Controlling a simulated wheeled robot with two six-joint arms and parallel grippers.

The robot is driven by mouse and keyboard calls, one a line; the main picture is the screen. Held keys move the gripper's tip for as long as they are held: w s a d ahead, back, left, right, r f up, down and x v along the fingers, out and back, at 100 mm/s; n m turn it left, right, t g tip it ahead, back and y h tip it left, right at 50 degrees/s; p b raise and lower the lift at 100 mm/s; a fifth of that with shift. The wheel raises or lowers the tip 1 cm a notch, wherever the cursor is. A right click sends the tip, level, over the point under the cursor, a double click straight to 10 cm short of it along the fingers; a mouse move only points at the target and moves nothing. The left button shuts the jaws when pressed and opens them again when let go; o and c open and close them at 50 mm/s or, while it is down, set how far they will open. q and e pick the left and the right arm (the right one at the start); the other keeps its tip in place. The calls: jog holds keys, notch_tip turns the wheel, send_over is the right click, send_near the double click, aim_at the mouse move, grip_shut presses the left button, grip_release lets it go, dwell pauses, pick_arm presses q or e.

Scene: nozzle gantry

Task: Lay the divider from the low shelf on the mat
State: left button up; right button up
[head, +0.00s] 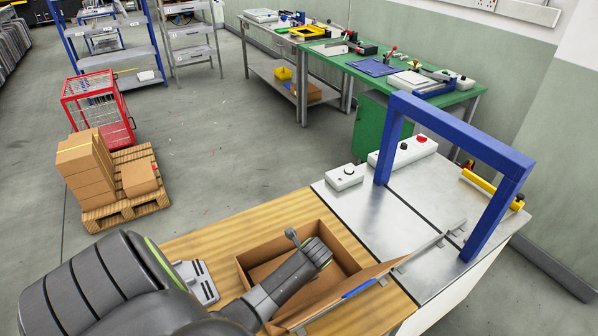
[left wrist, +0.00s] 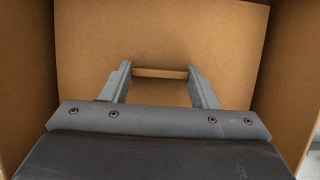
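My left arm reaches from the lower left into an open cardboard box (head: 247,265) on the wooden worktop. In the left wrist view, the two grey fingers of my left gripper (left wrist: 160,82) stand well apart inside the box. A narrow brown strip (left wrist: 160,73) shows between the fingertips; I cannot tell whether it is a separate piece or part of the box, nor whether the fingers touch it. A flat blue mat (head: 375,66) lies on the green bench at the back. I cannot make out a divider on a low shelf. My right gripper is not in view.
A blue gantry frame (head: 455,130) stands over the metal plate right of the box. A raised box flap (head: 350,292) stands near the arm. A white control box (head: 344,177) sits behind. The grey bench's low shelf (head: 262,70) holds a yellow bin (head: 283,73).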

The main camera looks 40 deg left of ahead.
pick_arm(q)
jog(key=o, duration=0.4)
jog(key=shift+r, duration=0.2)
jog(key=p+v, duration=0.3)
jog(key=shift+r+p, duration=0.3)
jog(key=shift+p, duration=0.1)
jog(key=shift+d+r, duration=0.25)
jog(key=shift+r, duration=0.05)
jog(key=v, duration=0.7)
jog(key=shift+d+r, duration=0.15)
jog(key=shift+r, duration=0.25)
jog(key=shift+s, duration=0.15)
